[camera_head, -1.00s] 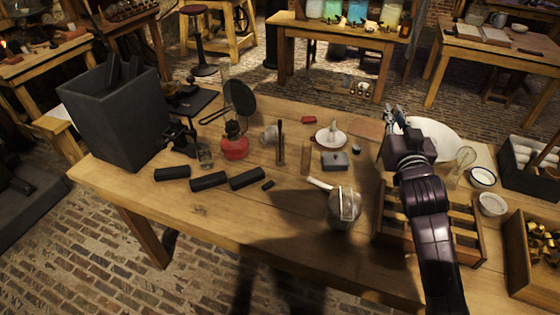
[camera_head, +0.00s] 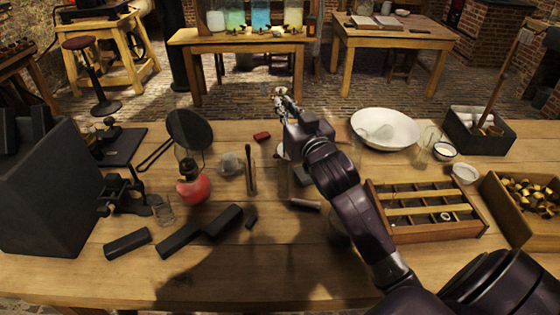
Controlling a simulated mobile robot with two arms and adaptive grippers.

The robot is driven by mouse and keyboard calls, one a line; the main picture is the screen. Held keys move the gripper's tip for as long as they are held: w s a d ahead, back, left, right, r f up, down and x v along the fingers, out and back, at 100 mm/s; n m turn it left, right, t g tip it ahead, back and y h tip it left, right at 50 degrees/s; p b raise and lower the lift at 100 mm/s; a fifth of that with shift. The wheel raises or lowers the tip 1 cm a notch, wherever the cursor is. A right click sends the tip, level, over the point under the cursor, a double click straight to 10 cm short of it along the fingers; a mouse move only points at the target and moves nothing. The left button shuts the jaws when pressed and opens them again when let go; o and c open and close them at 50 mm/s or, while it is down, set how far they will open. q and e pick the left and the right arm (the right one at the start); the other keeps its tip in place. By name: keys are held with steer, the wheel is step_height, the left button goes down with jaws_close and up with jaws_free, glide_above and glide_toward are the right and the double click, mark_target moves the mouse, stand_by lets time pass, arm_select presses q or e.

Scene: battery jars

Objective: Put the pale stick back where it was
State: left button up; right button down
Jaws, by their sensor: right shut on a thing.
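My right gripper (camera_head: 281,97) is held above the far middle of the wooden table (camera_head: 100,262), fingers pointing away. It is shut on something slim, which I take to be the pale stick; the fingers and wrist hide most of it. Below the gripper, a slim upright light-brown strip (camera_head: 290,182) and a pale stub (camera_head: 305,204) show beside my forearm. My forearm hides most of the glass vessel behind it. A thin dark upright rod (camera_head: 251,170) stands left of the gripper. My left gripper is not in view.
A red lamp (camera_head: 194,188), dark blocks (camera_head: 127,243) and a dark bin (camera_head: 48,190) are at left.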

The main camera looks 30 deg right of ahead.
glide_above(284, 153)
steer(key=f, duration=0.9)
steer(key=shift+w+f, duration=0.2)
steer(key=shift+f, duration=0.05)
steer(key=shift+f+b, duration=0.25)
steer(key=shift+b, duration=0.05)
steer(key=shift+f, duration=2.2)
steer(key=c, duration=2.5)
jaws_free()
steer(key=shift+f, duration=0.1)
steer(key=o, duration=0.5)
